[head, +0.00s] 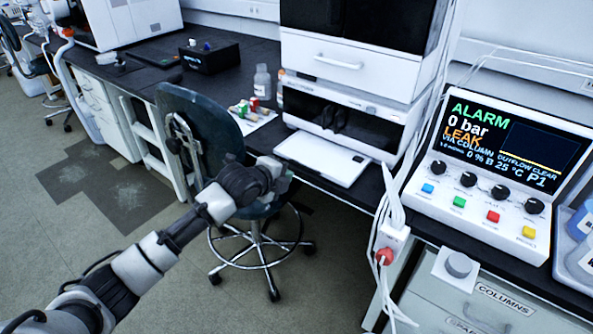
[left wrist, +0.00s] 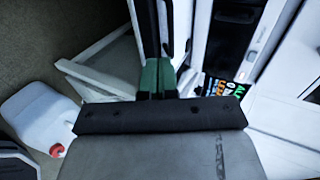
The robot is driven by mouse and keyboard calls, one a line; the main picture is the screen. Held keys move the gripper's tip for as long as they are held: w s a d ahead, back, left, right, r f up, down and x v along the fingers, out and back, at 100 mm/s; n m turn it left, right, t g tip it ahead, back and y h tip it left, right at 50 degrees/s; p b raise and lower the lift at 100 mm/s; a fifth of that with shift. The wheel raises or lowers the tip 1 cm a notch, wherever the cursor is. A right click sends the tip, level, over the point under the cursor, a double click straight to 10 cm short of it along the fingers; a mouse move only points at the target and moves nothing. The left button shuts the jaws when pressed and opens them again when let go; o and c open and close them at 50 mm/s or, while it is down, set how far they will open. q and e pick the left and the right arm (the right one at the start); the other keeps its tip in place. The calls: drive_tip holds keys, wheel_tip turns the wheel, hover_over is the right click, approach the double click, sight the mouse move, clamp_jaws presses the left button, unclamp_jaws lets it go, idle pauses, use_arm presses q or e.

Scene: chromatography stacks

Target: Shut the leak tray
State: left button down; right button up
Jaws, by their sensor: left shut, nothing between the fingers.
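The leak tray (head: 322,160) is a flat white tray at the bottom of the white instrument stack in the head view. It sticks out toward the front edge of the dark bench. My left gripper (head: 284,180) is at the left of the tray's front, above the chair seat. I cannot tell whether it touches the tray. In the left wrist view its green fingertips (left wrist: 158,78) are together with nothing between them. The right gripper is not in view.
A dark swivel chair (head: 207,131) stands before the bench, close to my left arm. A control unit (head: 492,185) showing ALARM and LEAK is right of the stack. Cables and a red plug (head: 384,256) hang between. A white canister (left wrist: 40,115) shows in the left wrist view.

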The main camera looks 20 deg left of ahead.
use_arm(q)
drive_tip(key=x, duration=0.2)
drive_tip(key=r+x, duration=0.1)
drive_tip(key=x, duration=0.2)
drive_tip(key=shift+w+d+f, duration=0.15)
drive_tip(key=shift+w+d, duration=0.05)
drive_tip(key=shift+w, duration=0.2)
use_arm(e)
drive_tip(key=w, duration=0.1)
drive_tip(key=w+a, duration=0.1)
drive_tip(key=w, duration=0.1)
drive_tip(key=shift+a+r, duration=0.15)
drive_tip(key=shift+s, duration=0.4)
